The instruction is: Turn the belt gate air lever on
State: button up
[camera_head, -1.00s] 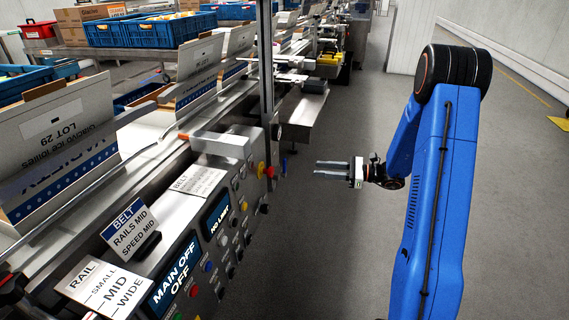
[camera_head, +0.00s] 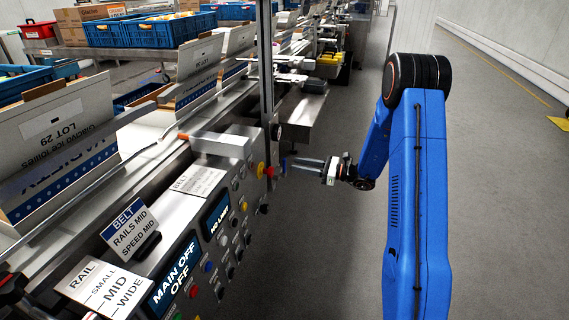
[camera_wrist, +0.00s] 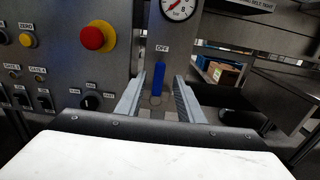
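The blue air lever (camera_wrist: 158,80) points upright under an "OFF" label (camera_wrist: 162,48) in the wrist view. In the head view the lever (camera_head: 284,163) is a small blue shape at the far end of the control panel. My gripper (camera_wrist: 160,78) is open, with one finger on each side of the lever in the wrist view. In the head view my gripper (camera_head: 292,163) reaches in from the right with its tips at or very near the lever. I cannot tell whether the fingers touch it.
A pressure gauge (camera_wrist: 178,8) sits above the lever. A red and yellow stop button (camera_wrist: 98,37), a dial (camera_wrist: 90,102) and small switches are to its left. The belt machine's panel (camera_head: 215,225) runs along the left. The floor (camera_head: 330,240) right of it is clear.

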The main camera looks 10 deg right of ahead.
aim_at(284, 172)
jog(key=x, duration=0.6)
jog(key=shift+w+a, duration=0.15)
jog(key=shift+a, duration=0.15)
grip_shut()
